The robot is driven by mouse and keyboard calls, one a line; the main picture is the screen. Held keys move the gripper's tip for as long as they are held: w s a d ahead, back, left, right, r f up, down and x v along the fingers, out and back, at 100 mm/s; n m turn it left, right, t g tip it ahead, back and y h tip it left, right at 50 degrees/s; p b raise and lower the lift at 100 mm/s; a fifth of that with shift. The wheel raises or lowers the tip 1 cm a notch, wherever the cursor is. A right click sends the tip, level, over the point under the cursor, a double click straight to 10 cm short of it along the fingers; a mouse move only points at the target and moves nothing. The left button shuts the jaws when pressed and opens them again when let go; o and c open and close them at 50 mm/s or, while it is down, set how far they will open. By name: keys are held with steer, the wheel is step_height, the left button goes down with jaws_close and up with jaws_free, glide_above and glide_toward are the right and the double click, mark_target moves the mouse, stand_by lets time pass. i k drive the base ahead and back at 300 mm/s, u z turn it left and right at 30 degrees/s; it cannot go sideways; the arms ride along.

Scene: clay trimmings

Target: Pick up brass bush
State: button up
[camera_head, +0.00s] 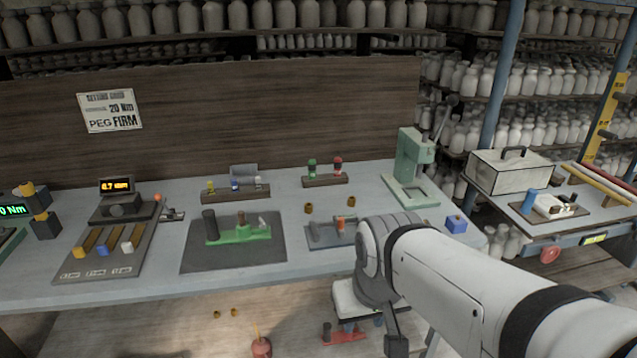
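Two small brass-coloured bushes stand on the grey-blue bench top (150,292): a left bush (308,208) and a right bush (351,202). They sit apart from each other, behind the small grey fixture plate (322,236). Two more small brass-coloured pieces, one left (216,314) and one right (234,312), lie lower down, below the bench's front edge. My white arm reaches in from the lower right, in front of the bushes and apart from them. I cannot make out my gripper's fingertips or whether they hold anything.
A green press (412,165) and a blue block (456,223) are at the bench's right. A rack with green and red-topped pieces (325,181) stands behind the bushes. A dark mat with a green fixture (238,234) lies left. My arm hides part of the bench's front right.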

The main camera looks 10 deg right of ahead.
mark_target(352, 200)
steer(key=u, duration=0.05)
steer(key=k, duration=0.55)
steer(key=z, duration=0.65)
steer(key=i, duration=1.85)
steer(key=u, duration=0.6)
steer(key=k, duration=0.9)
steer(key=u, duration=0.1)
steer(key=i, duration=0.9)
steer(key=z, duration=0.1)
